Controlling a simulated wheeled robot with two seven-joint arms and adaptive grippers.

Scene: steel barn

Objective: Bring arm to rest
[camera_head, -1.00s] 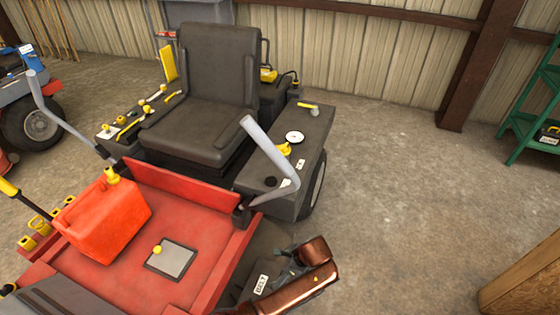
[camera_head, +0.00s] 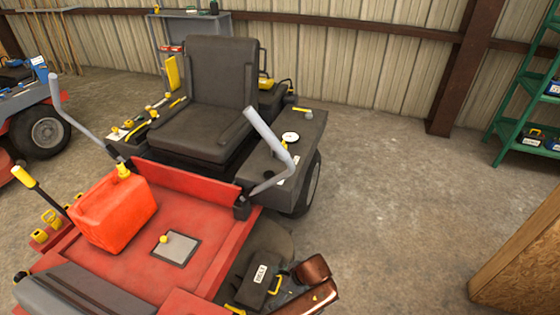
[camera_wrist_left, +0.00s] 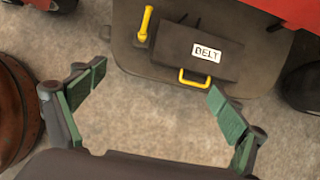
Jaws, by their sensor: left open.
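My left gripper (camera_head: 280,295) is at the bottom of the head view, beside the red mower (camera_head: 130,245). In the left wrist view its green-padded fingers (camera_wrist_left: 157,80) are spread apart with only bare floor between them. The dark cover labelled BELT (camera_head: 262,272), with a yellow handle, is just ahead of the fingers and also shows in the wrist view (camera_wrist_left: 180,48). The gripper holds nothing. My right gripper is not in either view.
A red fuel can (camera_head: 112,215) stands on the mower's footplate. A wooden box (camera_head: 520,265) is at the right edge and a green shelf (camera_head: 525,105) at the back right. A rusty round thing (camera_wrist_left: 18,115) is left of the fingers. Concrete floor between is clear.

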